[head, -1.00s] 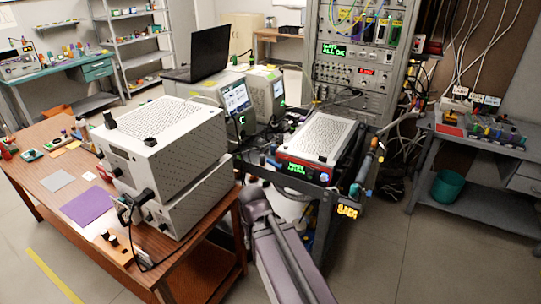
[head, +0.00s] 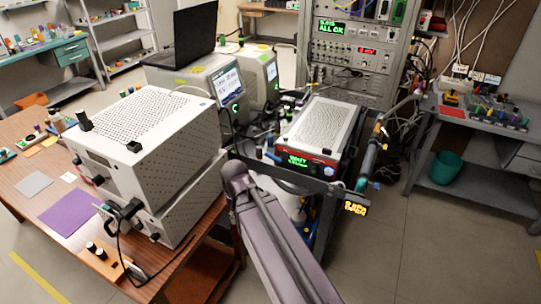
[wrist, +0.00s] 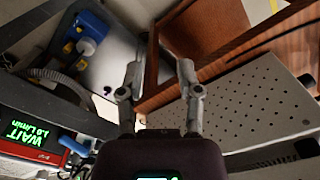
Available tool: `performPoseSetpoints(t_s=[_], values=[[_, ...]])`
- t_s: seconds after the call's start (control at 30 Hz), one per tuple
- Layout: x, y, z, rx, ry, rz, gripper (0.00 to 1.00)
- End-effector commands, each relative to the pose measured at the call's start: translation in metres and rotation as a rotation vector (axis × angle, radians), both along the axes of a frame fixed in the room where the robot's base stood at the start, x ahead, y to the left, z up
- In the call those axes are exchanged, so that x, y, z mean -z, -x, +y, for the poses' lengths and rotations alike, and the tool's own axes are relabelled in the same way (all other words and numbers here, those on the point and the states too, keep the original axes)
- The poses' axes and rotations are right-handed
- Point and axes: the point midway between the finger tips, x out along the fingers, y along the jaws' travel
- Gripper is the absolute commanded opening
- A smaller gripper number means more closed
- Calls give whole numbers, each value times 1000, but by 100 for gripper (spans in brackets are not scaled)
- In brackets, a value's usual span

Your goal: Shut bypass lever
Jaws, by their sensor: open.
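My gripper (wrist: 160,76) is open and empty in the wrist view, its two fingers apart above the gap between the wooden table and the cart. In the head view my arm hides it. I cannot pick out the bypass lever for sure. A blue fitting with a yellow part (wrist: 92,30) sits on a pale surface at upper left in the wrist view, apart from the fingers. In the head view, a pipe with small blue handles (head: 370,160) stands at the cart's right side. The red-fronted unit (head: 308,160) shows green text; in the wrist view its display (wrist: 38,132) reads WAIT.
Two stacked perforated grey boxes (head: 150,125) stand on the wooden table (head: 30,205), close to my arm. The box also fills the right of the wrist view (wrist: 245,100). A rack (head: 350,60) reads ALL OK. The floor (head: 430,245) at right is clear.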

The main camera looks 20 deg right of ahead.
Motion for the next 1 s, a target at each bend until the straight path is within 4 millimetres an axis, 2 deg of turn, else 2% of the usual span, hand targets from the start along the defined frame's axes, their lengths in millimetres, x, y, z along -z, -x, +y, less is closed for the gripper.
performPoseSetpoints(t_s=[0.27,0.47,0.67,0.8,1.0], values=[[1,-1,-1,1,4,-1,46],[13,-13,-13,2,68,-13,46],[35,-43,-44,17,242,-47,46],[49,-73,-74,29,419,-87,46],[58,-118,-114,35,693,-156,46]])
